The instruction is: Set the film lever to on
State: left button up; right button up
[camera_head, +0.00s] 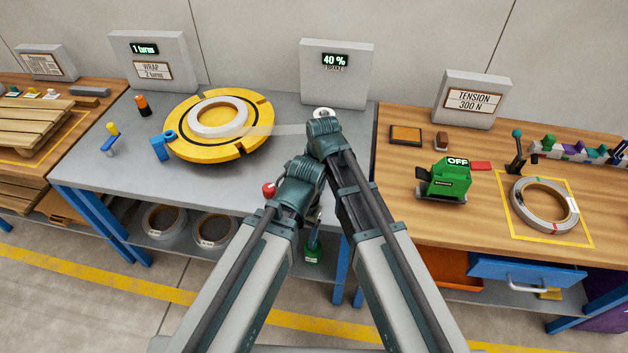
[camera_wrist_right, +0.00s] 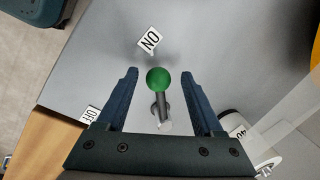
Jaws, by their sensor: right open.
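The film lever has a green ball knob (camera_wrist_right: 158,79) on a short metal stem in the right wrist view. My right gripper (camera_wrist_right: 158,98) is open, with one blue finger on each side of the knob and stem and visible gaps to both. An ON label (camera_wrist_right: 148,40) lies above the knob in that picture, and an OFF label (camera_wrist_right: 90,115) lies to the lower left, partly behind a finger. I cannot tell which setting the lever is at. In the head view my arms hide the lever and my right fingers. My left fingers do not show.
A white roll with pale film stands close to the right finger (camera_wrist_right: 238,126). The yellow turntable (camera_head: 250,138) with a white coil is left on the grey table (camera_head: 110,175). A red knob (camera_head: 268,190) shows beside my left wrist. A green strapping tool (camera_head: 446,182) sits on the wooden bench.

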notch_tip(320, 180, up, 14)
jog(key=s+d+p, duration=0.1)
jog(key=s+p, duration=0.1)
jog(key=p, duration=1.1)
jog(key=shift+s+d+f+p, duration=0.15)
jog(key=shift+f+p, duration=0.05)
jog(key=shift+p, duration=0.1)
jog(key=s+d+n+g+h, duration=0.1)
jog(key=s+d+n, duration=0.45)
jog(key=d, duration=0.35)
jog(key=s+d+n, duration=0.4)
jog(key=d+n, duration=0.3)
jog(key=d, duration=0.3)
jog(key=s+a+n+g+h, duration=0.1)
jog(key=s+a+n, duration=0.2)
jog(key=a, duration=0.8)
jog(key=shift+s+a+f, duration=0.15)
jog(key=shift+s+a, duration=0.05)
jog(key=shift+s, duration=1)
